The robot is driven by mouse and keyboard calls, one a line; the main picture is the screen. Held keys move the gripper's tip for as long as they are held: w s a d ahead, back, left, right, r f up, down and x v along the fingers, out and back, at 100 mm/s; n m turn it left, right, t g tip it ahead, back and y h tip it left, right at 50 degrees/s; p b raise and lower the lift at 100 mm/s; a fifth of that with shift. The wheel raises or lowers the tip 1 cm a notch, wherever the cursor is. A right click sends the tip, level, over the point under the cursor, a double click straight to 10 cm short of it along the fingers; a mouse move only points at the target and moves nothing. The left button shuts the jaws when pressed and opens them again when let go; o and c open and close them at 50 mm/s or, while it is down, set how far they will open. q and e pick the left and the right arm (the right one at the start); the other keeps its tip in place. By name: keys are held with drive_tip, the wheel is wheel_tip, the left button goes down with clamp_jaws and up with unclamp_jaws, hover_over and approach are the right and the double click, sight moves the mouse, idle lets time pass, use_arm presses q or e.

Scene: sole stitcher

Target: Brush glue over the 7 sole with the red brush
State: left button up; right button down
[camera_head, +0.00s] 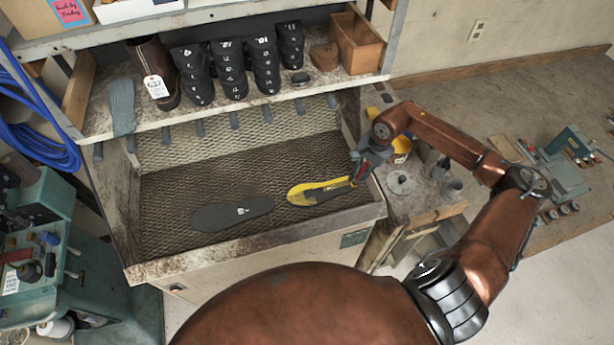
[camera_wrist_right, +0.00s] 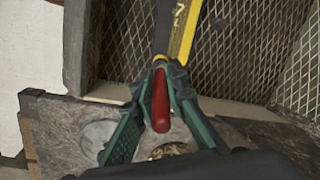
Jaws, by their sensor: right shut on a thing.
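The 7 sole (camera_head: 303,190) lies on the mesh bench in the head view, partly yellow and partly dark. In the right wrist view its end (camera_wrist_right: 178,30) shows a 7 mark and a yellow strip along one side. My right gripper (camera_head: 360,170) is at the sole's right end. It is shut on the red brush, whose red handle (camera_wrist_right: 160,105) sits between the green fingers in the wrist view. The handle points toward the sole; the bristles are hard to make out, and I cannot tell if they touch it. My left gripper is not in view.
Another dark sole (camera_head: 232,214) with a white mark lies left on the mesh bench (camera_head: 165,215). A shelf above holds a tagged boot (camera_head: 153,75), numbered black pieces (camera_head: 228,68) and a wooden box (camera_head: 356,42). A yellow can (camera_head: 401,147) stands on a side bench at right.

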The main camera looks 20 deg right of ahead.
drive_tip(key=shift+a+r+p, duration=0.1)
drive_tip(key=shift+r+p, duration=1.15)
drive_tip(key=shift+r, duration=2.65)
wheel_tip(320, 180, up, 6)
drive_tip(key=shift+p, duration=1.2)
drive_tip(key=c, duration=2.5)
unclamp_jaws()
drive_tip(key=shift+c, duration=0.2)
clamp_jaws()
